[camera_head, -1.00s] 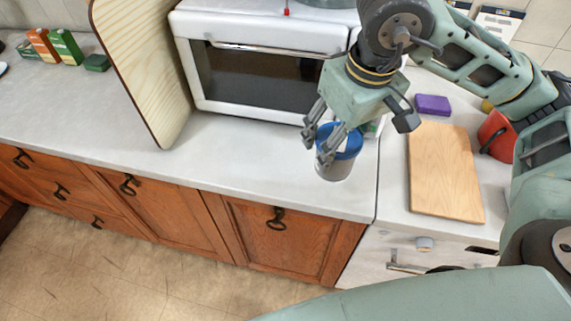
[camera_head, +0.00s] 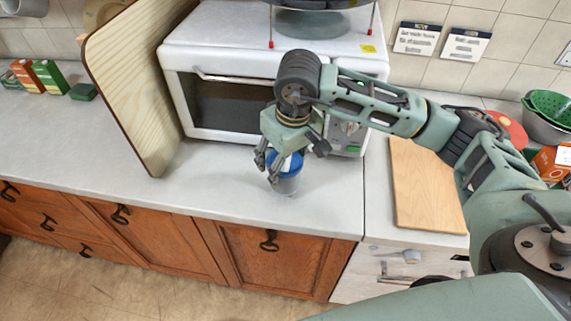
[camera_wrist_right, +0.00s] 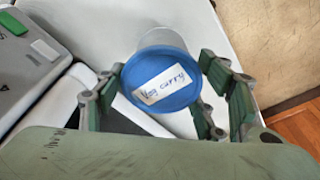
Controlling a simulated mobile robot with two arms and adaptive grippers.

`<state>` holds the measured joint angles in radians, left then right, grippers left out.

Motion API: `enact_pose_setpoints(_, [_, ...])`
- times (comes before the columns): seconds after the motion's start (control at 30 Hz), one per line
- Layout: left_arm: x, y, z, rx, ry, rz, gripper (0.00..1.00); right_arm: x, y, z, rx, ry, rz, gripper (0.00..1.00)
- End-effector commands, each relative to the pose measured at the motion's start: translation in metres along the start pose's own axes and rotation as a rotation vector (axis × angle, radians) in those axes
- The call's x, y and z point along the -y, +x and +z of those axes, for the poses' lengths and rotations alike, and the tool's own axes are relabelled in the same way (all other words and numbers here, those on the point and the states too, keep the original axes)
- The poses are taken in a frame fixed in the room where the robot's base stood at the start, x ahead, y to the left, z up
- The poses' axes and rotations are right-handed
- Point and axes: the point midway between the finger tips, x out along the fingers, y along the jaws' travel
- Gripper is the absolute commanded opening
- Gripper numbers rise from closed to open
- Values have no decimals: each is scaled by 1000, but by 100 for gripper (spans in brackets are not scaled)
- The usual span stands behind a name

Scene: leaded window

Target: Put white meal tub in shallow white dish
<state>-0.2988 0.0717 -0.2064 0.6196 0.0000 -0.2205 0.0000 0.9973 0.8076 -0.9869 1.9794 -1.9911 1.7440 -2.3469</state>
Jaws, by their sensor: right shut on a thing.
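The white meal tub (camera_head: 288,185) has a blue lid and is in front of the microwave, at or just above the grey counter; I cannot tell if it touches. In the wrist view its blue lid (camera_wrist_right: 160,76) carries a label reading "Veg curry". My right gripper (camera_head: 272,170) reaches down from above and is shut on the tub; in the wrist view its fingers (camera_wrist_right: 162,88) flank the lid. I cannot make out a shallow white dish in these frames. My left gripper is not in view.
The white microwave (camera_head: 240,55) stands behind the tub. A wooden board (camera_head: 140,90) leans upright to the left. A flat cutting board (camera_head: 425,185) lies right of the counter seam. Cartons (camera_head: 48,76) stand far left. The counter (camera_head: 85,140) between is clear.

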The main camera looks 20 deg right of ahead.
Motion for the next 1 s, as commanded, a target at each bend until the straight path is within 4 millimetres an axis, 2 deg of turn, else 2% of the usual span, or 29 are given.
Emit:
enact_pose_setpoints(0.03, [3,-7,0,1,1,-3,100,0,5,3,6,0,0,22])
enact_pose_setpoints(0.2, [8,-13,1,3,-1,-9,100,0,23,4,1,-1,-1,22])
enact_pose_setpoints(0.63, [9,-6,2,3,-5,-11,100,0,29,5,-2,-1,0,22])
enact_pose_setpoints(0.67, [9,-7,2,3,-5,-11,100,0,28,5,1,0,0,66])
enact_pose_setpoints(0.83, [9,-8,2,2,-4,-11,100,0,28,5,1,0,0,81])
enact_pose_setpoints(1.0, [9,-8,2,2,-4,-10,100,0,28,5,1,0,0,82])
